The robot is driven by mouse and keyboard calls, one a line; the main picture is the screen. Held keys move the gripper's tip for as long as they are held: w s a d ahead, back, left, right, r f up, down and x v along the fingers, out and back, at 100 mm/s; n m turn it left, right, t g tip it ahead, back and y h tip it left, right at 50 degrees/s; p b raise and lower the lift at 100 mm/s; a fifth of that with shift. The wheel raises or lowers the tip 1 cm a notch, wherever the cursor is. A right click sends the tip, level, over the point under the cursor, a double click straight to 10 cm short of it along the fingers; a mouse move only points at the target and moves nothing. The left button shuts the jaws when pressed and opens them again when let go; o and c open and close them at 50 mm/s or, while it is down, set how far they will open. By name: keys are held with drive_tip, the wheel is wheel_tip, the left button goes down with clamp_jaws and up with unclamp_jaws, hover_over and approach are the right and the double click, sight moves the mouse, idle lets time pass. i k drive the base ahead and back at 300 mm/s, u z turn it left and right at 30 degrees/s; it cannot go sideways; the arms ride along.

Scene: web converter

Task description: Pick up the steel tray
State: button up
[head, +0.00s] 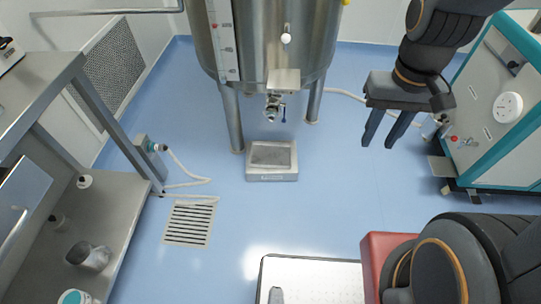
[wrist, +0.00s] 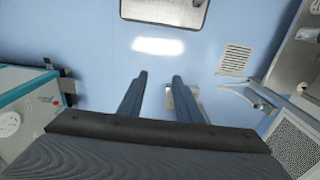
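A shallow grey metal tray-like piece (head: 271,154) sits on a pale square base (head: 272,176) on the floor, below the outlet of the steel tank. I cannot tell whether it is the steel tray or the base's own top. In the wrist view, the pale base (wrist: 190,93) shows partly, with my right-hand finger covering some of it. My gripper (head: 386,132) is in the air at the upper right of the head view, to the right of the tray-like piece and apart from it. Its two fingers (wrist: 160,78) are spread, with nothing between them.
The steel tank (head: 262,40) stands on legs, with a valve (head: 273,106) hanging above the base. A teal and white cabinet (head: 500,110) stands right. A steel table with a lower shelf (head: 108,215) is left, near a floor grate (head: 189,223). The middle floor is clear.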

sight(265, 154)
drive_tip(key=k, duration=0.55)
drive_tip(key=z, duration=1)
drive_tip(key=i, duration=1.25)
drive_tip(key=u, duration=0.6)
drive_tip(key=i, duration=0.45)
drive_tip(key=u, duration=0.55)
